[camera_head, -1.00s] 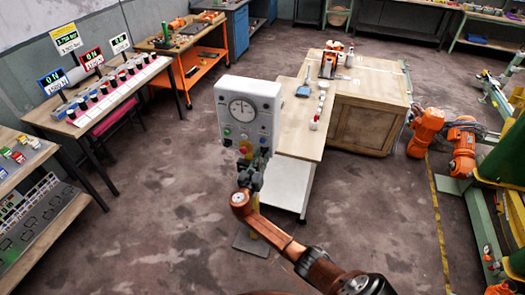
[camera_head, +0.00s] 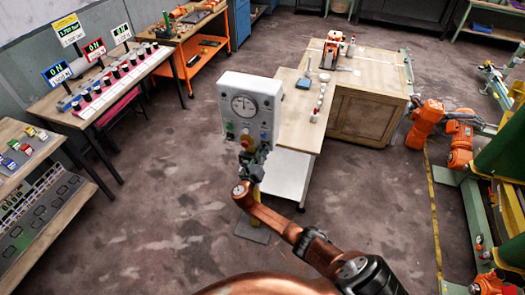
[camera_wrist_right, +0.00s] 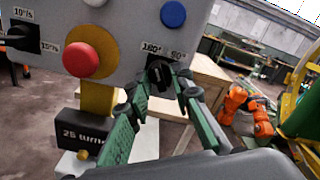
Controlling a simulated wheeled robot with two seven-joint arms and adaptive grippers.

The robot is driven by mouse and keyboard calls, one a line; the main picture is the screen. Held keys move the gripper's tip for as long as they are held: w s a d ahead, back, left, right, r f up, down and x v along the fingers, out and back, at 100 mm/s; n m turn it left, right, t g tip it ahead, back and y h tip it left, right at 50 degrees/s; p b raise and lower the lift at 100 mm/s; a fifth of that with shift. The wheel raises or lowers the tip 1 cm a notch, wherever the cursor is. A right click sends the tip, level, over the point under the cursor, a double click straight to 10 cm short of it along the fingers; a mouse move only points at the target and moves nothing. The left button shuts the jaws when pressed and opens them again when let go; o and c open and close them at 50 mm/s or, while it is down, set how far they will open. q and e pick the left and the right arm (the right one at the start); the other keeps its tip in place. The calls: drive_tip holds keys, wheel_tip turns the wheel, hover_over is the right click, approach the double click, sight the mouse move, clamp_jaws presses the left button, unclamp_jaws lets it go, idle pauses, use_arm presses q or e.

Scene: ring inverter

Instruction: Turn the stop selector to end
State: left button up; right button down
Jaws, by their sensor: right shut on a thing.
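The grey-white control box (camera_head: 262,88) with a dial stands on a post in the middle of the head view. In the right wrist view its lower face (camera_wrist_right: 125,18) fills the top left. A black selector knob (camera_wrist_right: 160,72) sits there between a "180°" and a "90°" label. My right gripper (camera_wrist_right: 162,84) has its green fingers on both sides of this knob and is shut on it. The fingers hide part of the knob, so its exact pointing is unclear. In the head view the right gripper (camera_head: 250,162) is at the box's lower edge. My left gripper is not in view.
A red button (camera_wrist_right: 81,60) on a yellow plate and another black selector (camera_wrist_right: 22,36) marked 10°/s and 15°/s are left of the gripper. A blue button (camera_wrist_right: 173,14) is above. A wooden bench (camera_head: 318,84) stands right of the box. Floor left of the box is clear.

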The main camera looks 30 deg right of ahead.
drive_tip(key=shift+f, duration=0.1)
drive_tip(key=c, duration=2.1)
unclamp_jaws()
drive_tip(key=shift+s+a, duration=0.1)
drive_tip(key=v, duration=1.2)
